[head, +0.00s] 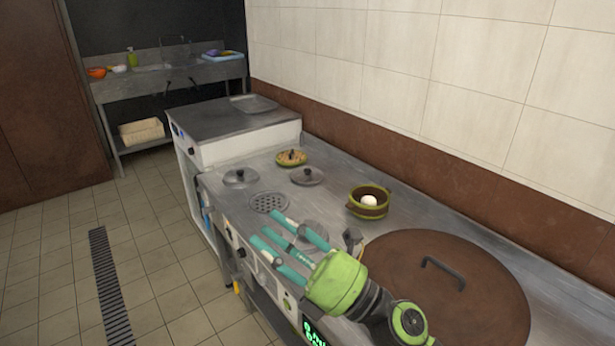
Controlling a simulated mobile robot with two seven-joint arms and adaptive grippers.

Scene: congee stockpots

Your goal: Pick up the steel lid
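Two round steel lids with dark knobs lie on the steel counter. One steel lid (241,177) is at the left near the counter's front edge, and the other steel lid (307,176) is to its right. My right gripper (279,244) comes in from the lower right. Its teal fingers are spread, with nothing seen between them. It is apart from both lids in the picture, below them and nearer the camera. A round grey shape (313,230) is partly hidden behind its fingers. My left gripper is not in view.
A yellowish lid (291,157) lies behind the steel lids. A perforated drain plate (269,202) is in front of them. A green-brown pot (369,201) holds a white egg-like thing. A large brown lid (445,287) with a handle covers the right. The tiled wall bounds the counter behind.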

